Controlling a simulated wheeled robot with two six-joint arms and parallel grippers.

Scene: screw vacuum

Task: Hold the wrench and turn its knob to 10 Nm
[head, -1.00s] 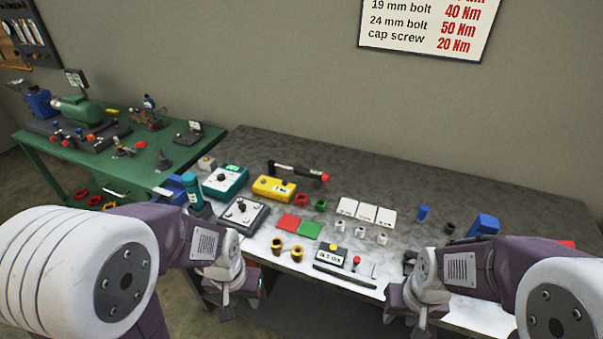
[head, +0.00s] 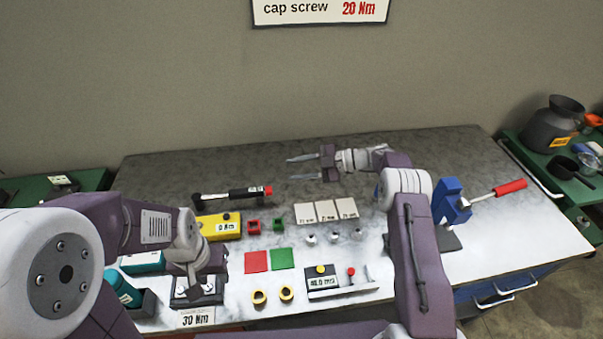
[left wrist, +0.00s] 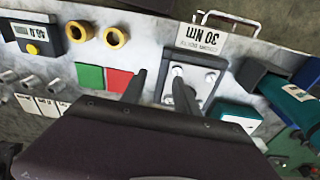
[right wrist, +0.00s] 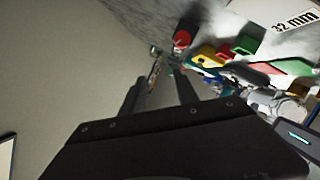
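The wrench (head: 232,196) lies near the back of the grey bench in the head view, with a black handle and a red knob (head: 267,192) at its right end. My right gripper (head: 290,170) is open and empty, up and to the right of the knob, fingers pointing left; its fingers also show apart in the right wrist view (right wrist: 158,95). Nothing holds the wrench.
A yellow box (head: 219,227) reading 0 Nm stands just in front of the wrench. Red and green pads (head: 256,261), yellow rings (head: 286,293) and white cards (head: 326,212) lie on the bench. A blue stand (head: 452,205) with a red-handled tool is at right.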

